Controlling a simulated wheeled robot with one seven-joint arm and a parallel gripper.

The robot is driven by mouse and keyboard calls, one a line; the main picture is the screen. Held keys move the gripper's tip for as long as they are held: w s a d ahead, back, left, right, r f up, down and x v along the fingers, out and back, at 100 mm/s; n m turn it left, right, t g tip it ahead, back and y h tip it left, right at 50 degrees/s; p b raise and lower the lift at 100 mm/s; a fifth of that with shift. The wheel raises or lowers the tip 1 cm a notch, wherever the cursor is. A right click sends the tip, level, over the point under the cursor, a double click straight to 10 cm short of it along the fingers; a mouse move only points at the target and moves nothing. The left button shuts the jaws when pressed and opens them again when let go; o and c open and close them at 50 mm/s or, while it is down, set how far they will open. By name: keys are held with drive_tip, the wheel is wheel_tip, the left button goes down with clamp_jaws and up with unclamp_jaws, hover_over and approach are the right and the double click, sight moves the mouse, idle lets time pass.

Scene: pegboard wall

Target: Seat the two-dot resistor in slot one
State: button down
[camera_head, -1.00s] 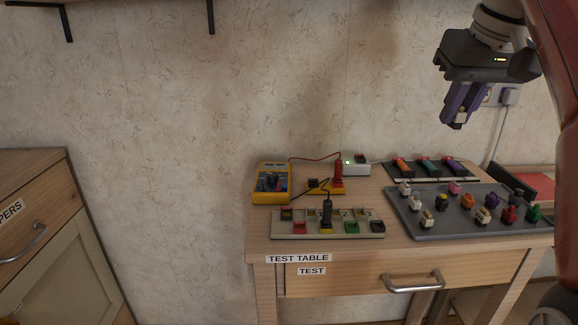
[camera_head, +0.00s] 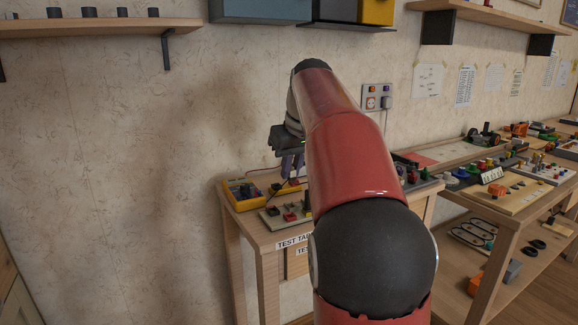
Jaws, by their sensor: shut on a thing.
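My gripper (camera_head: 292,166), with purple fingers, hangs above the left part of the test table. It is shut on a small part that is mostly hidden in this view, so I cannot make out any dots. The pale slotted test board (camera_head: 268,222) is below, with red blocks (camera_head: 290,216) and a black probe (camera_head: 275,208) at its left end. My red arm covers the right part of the board. The slot numbers cannot be read now, so slot one is not clear.
A yellow multimeter (camera_head: 240,193) stands at the table's back left. The tray of coloured parts (camera_head: 418,182) is partly behind my arm. A wall shelf (camera_head: 90,27) and another workbench (camera_head: 520,190) flank the table.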

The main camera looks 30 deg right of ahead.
sight(293, 174)
drive_tip(key=shift+f+b, duration=1.6)
drive_tip(key=shift+f, duration=1.05)
drive_tip(key=shift+f, duration=0.65)
drive_tip(key=c, duration=1.3)
unclamp_jaws()
drive_tip(key=shift+c, duration=0.2)
drive_tip(key=shift+r+p, duration=1.35)
drive_tip(key=shift+r, duration=1.15)
